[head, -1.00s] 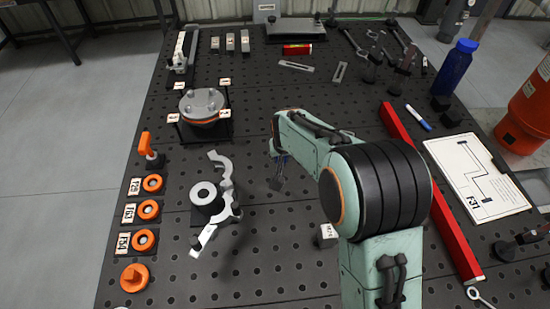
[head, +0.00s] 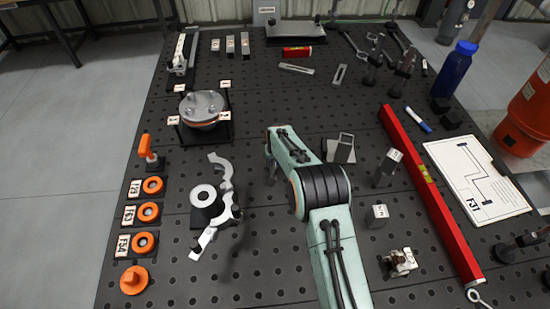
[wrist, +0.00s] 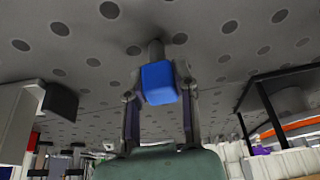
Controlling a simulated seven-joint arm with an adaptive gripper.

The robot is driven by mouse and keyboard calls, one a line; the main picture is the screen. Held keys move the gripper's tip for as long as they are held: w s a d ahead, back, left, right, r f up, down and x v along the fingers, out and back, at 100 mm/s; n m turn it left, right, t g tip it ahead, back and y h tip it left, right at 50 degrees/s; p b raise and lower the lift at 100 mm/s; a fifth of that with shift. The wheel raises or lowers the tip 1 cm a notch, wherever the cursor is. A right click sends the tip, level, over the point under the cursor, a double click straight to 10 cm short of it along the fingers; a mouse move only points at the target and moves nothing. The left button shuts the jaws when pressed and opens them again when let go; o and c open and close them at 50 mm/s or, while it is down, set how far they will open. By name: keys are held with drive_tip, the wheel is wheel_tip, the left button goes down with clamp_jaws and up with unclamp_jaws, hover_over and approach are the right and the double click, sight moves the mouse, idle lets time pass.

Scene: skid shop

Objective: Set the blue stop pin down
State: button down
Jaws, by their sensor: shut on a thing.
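The blue stop pin (wrist: 159,84) is between the two fingers of my gripper (wrist: 158,92) in the wrist view. It has a blue block-shaped head and a short grey shank (wrist: 156,50) that points at the perforated table (wrist: 215,25). The shank end is at or very near the table surface; I cannot tell whether it touches or sits in a hole. My gripper is shut on the blue head. In the head view my own arm hides the pin and nearly all of the gripper.
A grey hooked bracket (head: 224,190) and a round grey part (head: 204,196) lie left of my arm. Small blocks (head: 388,165) and a metal fitting (head: 400,262) stand to the right, before a long red bar (head: 440,205). A flange on a black stand (head: 202,106) is at the back left.

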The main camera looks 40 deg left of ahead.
drive_tip(key=c, duration=0.9)
unclamp_jaws()
drive_tip(key=shift+f, duration=0.1)
drive_tip(key=shift+o, duration=0.2)
drive_tip(key=v, duration=1.2)
drive_tip(key=d+r+m+h, duration=0.1)
drive_tip(key=d+r, duration=0.2)
drive_tip(key=d, duration=0.4)
drive_tip(key=s+d+r+m+g, duration=0.1)
drive_tip(key=d+r, duration=0.3)
drive_tip(key=d, duration=0.3)
drive_tip(key=d+r+m+h, duration=0.1)
drive_tip(key=d+r, duration=0.2)
drive_tip(key=d, duration=0.4)
drive_tip(key=s+d+r+m+g, duration=0.1)
drive_tip(key=s+d+m, duration=0.3)
drive_tip(key=s+d, duration=1.4)
drive_tip(key=s+g, duration=0.1)
drive_tip(key=s, duration=0.2)
drive_tip(key=shift+r+m+g, duration=0.2)
drive_tip(key=shift+m+g, duration=0.1)
drive_tip(key=shift+m, duration=0.1)
